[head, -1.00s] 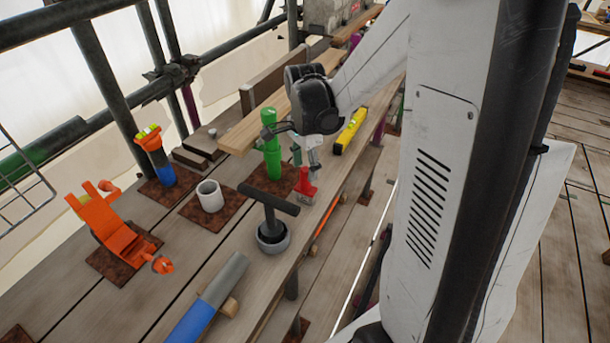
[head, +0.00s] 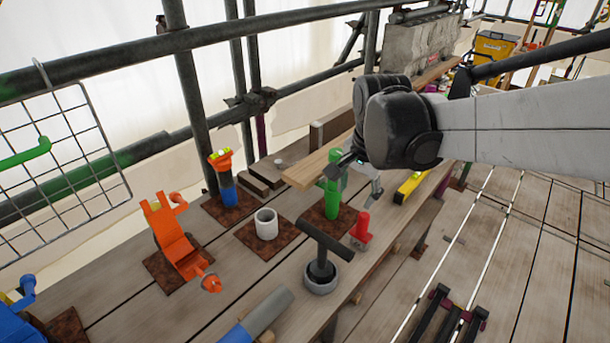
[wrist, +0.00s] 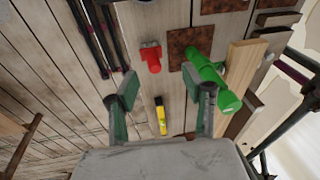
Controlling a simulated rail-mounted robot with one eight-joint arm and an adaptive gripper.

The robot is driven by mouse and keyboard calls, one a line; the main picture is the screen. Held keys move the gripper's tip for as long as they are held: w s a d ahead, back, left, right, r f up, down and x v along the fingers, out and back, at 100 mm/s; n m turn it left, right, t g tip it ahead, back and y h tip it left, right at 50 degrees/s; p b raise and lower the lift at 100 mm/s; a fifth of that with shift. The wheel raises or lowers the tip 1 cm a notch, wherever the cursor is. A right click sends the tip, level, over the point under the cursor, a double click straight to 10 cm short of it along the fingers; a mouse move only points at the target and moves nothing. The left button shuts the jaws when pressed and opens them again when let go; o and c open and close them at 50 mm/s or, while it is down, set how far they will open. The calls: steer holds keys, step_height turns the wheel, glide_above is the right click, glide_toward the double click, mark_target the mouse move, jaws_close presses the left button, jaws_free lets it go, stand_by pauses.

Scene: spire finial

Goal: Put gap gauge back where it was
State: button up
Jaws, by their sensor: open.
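I cannot tell for sure which piece is the gap gauge. A small red tool (head: 361,229) stands near the bench's front edge, and it also shows in the wrist view (wrist: 151,57). A green cylinder (head: 332,197) stands on a rust-brown plate behind it; in the wrist view (wrist: 212,78) it is close to the right finger. My gripper (head: 362,172) is above the bench beside the green cylinder's top. In the wrist view my gripper (wrist: 163,97) has its fingers wide apart, with nothing held between them. A yellow level (wrist: 161,116) shows below, between the fingers.
A black T-handled tool (head: 322,262) stands in a grey ring. A white cup (head: 266,223), a blue-and-orange tool (head: 226,188) and an orange bracket (head: 178,240) stand on brown plates. A timber plank (head: 313,166) lies behind my gripper. Scaffold tubes (head: 190,95) run behind the bench.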

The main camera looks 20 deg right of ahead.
steer(key=s+a+r+n+t, duration=0.2)
steer(key=s+a+n+t, duration=0.2)
steer(key=s+a+n, duration=0.4)
steer(key=shift+s+a+r+n+t, duration=0.35)
steer(key=shift+s+n, duration=0.35)
steer(key=shift+n, duration=1.1)
steer(key=shift+d+f, duration=0.1)
steer(key=shift+d, duration=0.05)
